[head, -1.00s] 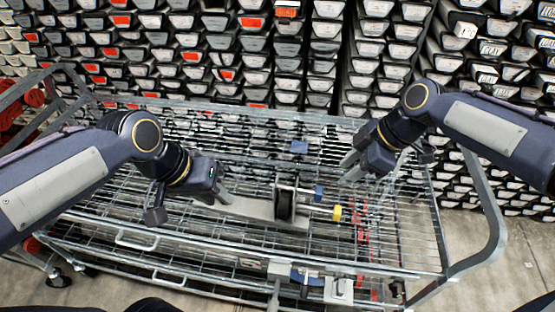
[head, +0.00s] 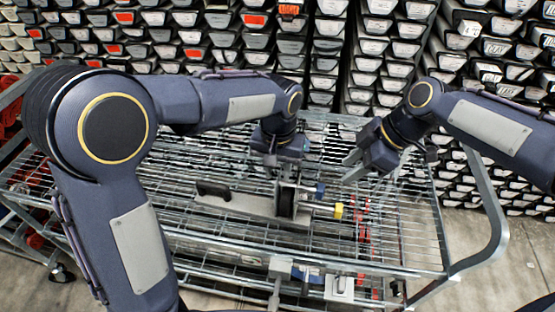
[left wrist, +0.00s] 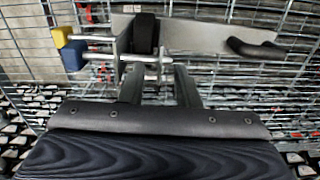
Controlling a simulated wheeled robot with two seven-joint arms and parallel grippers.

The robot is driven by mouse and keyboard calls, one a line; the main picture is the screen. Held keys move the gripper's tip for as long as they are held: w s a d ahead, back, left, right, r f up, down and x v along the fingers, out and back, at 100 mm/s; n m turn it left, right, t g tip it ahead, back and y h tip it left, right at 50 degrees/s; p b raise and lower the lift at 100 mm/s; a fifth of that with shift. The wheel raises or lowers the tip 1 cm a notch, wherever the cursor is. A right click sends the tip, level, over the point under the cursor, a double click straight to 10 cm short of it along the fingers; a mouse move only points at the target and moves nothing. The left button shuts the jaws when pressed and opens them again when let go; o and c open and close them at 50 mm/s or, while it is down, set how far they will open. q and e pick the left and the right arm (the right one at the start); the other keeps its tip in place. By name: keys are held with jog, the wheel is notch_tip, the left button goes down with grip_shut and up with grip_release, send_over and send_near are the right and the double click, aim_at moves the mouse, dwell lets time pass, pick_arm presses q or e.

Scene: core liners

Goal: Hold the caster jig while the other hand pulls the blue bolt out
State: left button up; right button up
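The caster jig is a grey plate (head: 240,206) with a black handle (head: 213,189) and an upright bracket around a black caster wheel (head: 286,201). The blue bolt (head: 319,189) and a yellow-headed bolt (head: 338,211) stick out on its right. In the left wrist view, the blue bolt head (left wrist: 73,55) is at the left and the wheel (left wrist: 144,34) is ahead of the fingers. My left gripper (head: 285,172) is open at the jig's far side, close to the bracket; contact is unclear. My right gripper (head: 352,168) is open and empty, right of and behind the blue bolt.
The jig lies on the wire top shelf of a metal cart (head: 400,225). Racks of core liners (head: 330,60) stand behind it. Small metal parts (head: 340,287) are by the cart's front edge. The shelf right of the bolts is largely clear.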

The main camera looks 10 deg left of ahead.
aim_at(278, 178)
pick_arm(q)
jog(key=shift+f, duration=2.15)
jog(key=shift+c, duration=0.3)
grip_shut()
jog(key=shift+r, duration=0.1)
pick_arm(e)
jog(key=shift+c, duration=0.3)
